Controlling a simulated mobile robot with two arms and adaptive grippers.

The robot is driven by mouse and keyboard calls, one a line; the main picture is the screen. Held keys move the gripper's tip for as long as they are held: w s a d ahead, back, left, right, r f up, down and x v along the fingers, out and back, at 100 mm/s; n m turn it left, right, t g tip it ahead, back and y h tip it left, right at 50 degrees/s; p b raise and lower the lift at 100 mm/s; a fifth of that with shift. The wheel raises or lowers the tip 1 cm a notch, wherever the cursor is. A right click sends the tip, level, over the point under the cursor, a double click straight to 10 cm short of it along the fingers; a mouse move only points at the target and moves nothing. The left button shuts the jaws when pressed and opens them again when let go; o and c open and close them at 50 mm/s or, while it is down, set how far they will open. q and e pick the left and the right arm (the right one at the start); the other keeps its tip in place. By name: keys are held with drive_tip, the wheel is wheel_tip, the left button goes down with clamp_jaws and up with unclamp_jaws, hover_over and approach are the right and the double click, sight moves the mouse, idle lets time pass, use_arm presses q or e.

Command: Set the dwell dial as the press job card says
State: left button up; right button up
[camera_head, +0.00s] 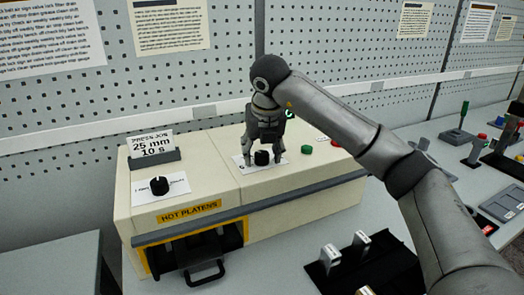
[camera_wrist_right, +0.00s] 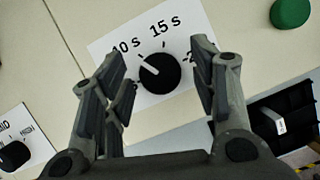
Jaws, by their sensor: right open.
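The press job card (camera_head: 153,145) stands upright on the cream press and reads "PRESS-JOB 25 mm 10 s". The dwell dial (camera_head: 262,158) is a black knob on a white label (camera_wrist_right: 112,30) marked in seconds. In the right wrist view, the white pointer of the dwell dial (camera_wrist_right: 160,73) aims up-left, toward the "10 s" mark; "15 s" is above the knob, and the lowest left and right marks are partly hidden by fingers. My right gripper (camera_head: 263,151) is over the dial, open, with its fingers on either side of the knob. My left gripper is out of view.
A second black dial (camera_head: 159,186) on a white label is at the press's left. A green button (camera_head: 307,149) and a red button (camera_head: 334,144) are to the right. The "HOT PLATENS" opening with a drawer handle (camera_head: 207,273) is in front. Black fixtures (camera_head: 375,268) stand on the bench.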

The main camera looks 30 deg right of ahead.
drive_tip(key=v, duration=1.2)
